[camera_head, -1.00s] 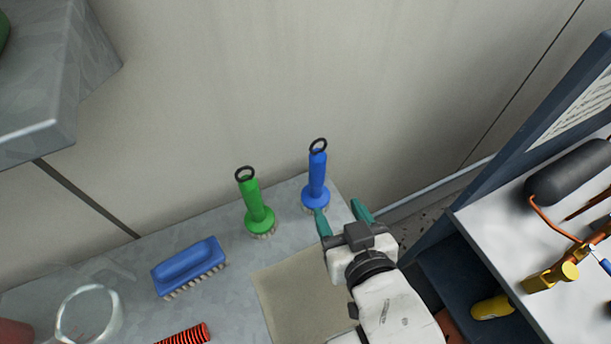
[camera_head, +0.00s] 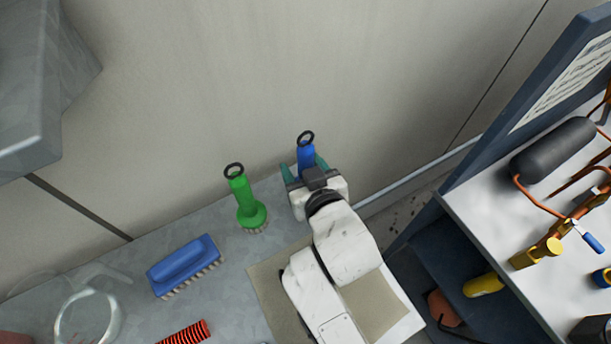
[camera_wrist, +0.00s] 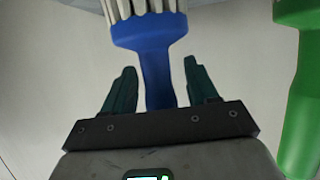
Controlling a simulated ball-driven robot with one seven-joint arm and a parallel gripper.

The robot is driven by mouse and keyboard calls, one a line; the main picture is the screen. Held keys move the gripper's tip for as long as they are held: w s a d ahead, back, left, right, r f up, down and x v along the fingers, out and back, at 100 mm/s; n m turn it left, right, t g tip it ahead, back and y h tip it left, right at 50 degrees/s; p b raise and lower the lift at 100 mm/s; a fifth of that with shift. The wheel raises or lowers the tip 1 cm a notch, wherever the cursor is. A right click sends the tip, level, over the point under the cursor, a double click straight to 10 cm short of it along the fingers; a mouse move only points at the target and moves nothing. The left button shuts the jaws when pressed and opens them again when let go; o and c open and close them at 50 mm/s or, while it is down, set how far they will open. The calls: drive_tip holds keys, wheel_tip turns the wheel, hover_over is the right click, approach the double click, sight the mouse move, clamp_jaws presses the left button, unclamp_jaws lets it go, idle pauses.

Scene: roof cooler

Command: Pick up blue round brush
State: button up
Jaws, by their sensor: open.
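The blue round brush (camera_head: 306,157) stands upright on the grey counter near the wall, with a black ring on top of its handle. My gripper (camera_head: 304,168) is at the brush, its teal fingers open on either side of the handle. The gripper hides the brush's lower part in the head view. In the wrist view the blue brush (camera_wrist: 152,60) shows its pale bristles at the top. Its handle lies between the two open fingers (camera_wrist: 155,90), with a visible gap to each.
A green round brush (camera_head: 245,205) stands just left of the blue one. A blue scrub brush (camera_head: 184,263) and a clear round container (camera_head: 88,315) are further left. A beige sheet (camera_head: 268,290) lies under my arm. A dark cabinet frame (camera_head: 480,150) stands at right.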

drive_tip(key=shift+w, duration=0.15)
drive_tip(key=c, duration=1)
drive_tip(key=shift+c, duration=0.4)
